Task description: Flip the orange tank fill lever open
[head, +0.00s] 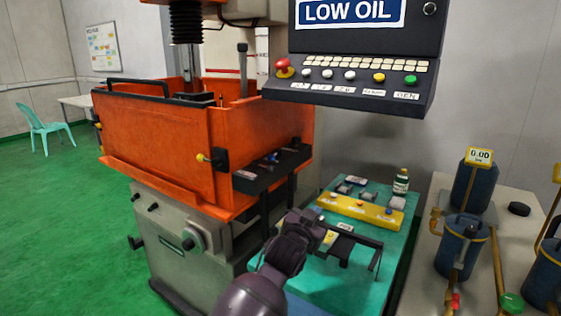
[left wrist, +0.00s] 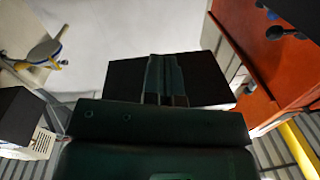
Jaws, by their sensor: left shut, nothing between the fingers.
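The orange tank (head: 160,150) of the machine stands left of centre in the head view. A short lever with a yellow knob (head: 202,158) sticks out from a black mount (head: 220,159) on its front face. It points left, and I take it for the fill lever. My left gripper (head: 328,233) is over the teal table, to the right of and lower than the lever, well apart from it. Its fingers also show in the left wrist view (left wrist: 165,82), closed together and empty. An orange surface (left wrist: 285,60) shows at the right there. My right gripper is not in view.
A black tray (head: 262,180) with small items juts from the tank's right front. The teal table (head: 330,278) holds a yellow block (head: 358,209), a bottle (head: 400,184) and a black frame. A control panel (head: 350,92) overhangs above. Green floor lies open at left.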

